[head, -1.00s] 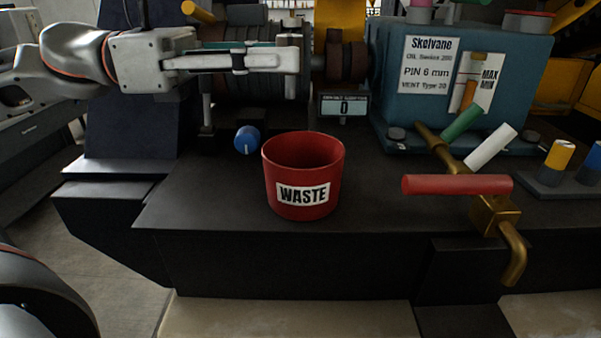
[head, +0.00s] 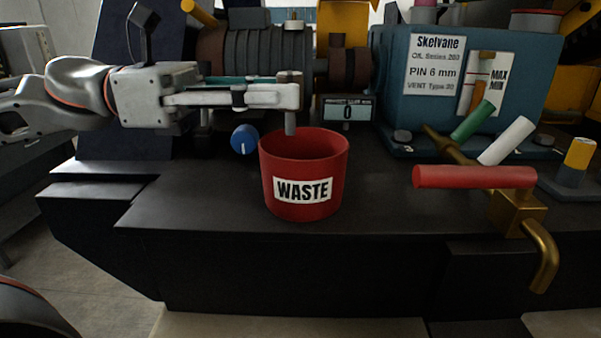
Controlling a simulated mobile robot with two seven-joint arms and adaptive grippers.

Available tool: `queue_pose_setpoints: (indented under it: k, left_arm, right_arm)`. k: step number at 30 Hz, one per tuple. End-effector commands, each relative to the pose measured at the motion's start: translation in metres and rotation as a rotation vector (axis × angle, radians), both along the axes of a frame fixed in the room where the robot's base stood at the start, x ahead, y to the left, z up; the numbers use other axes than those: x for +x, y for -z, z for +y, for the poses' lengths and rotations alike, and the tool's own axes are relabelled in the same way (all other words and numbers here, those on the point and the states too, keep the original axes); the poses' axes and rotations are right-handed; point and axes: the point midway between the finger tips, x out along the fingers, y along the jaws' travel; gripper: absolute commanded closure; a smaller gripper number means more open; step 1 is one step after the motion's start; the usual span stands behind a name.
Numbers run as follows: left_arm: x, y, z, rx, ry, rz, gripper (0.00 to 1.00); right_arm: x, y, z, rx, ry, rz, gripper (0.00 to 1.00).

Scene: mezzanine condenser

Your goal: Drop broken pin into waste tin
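The red waste tin (head: 303,204), with a white WASTE label, stands upright and open on the dark bench. My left gripper (head: 290,93) reaches in from the left, above the tin's back rim. Its fingers look shut on the broken pin (head: 291,124), a short grey-brown rod. The pin hangs upright, its lower end close above the tin's mouth towards the back. The fingers hide the pin's middle. The tin's inner floor is hidden. My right gripper is not in view.
A blue knob (head: 244,139) sits left of the tin, and a small display reading 0 (head: 347,112) behind it. At right are a brass valve with a red handle (head: 475,177), green and white handles, and a blue oil box (head: 390,90). The front left bench is clear.

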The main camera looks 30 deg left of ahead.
Motion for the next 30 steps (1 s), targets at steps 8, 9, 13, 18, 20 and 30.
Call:
queue_pose_setpoints:
  k: [8,9,13,18,20,30]
  left_arm:
    - [0.000,0.000,0.000,0.000,0.000,0.000,0.61]
    - [0.000,0.000,0.000,0.000,0.000,0.000,0.61]
    - [0.000,0.000,0.000,0.000,0.000,0.000,0.61]
    - [-0.002,-0.001,0.004,0.002,0.000,-0.001,0.61]
    - [-0.003,-0.001,0.007,0.002,-0.001,-0.002,0.61]
    - [-0.011,-0.001,0.028,0.002,-0.003,-0.002,0.61]
  right_arm:
    - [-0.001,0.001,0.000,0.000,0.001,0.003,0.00]
    - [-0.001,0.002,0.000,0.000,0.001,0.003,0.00]
    - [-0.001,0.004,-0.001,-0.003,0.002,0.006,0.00]
    - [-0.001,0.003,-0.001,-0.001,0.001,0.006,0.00]
    - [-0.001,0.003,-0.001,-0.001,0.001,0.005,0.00]
    - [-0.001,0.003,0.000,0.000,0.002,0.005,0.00]
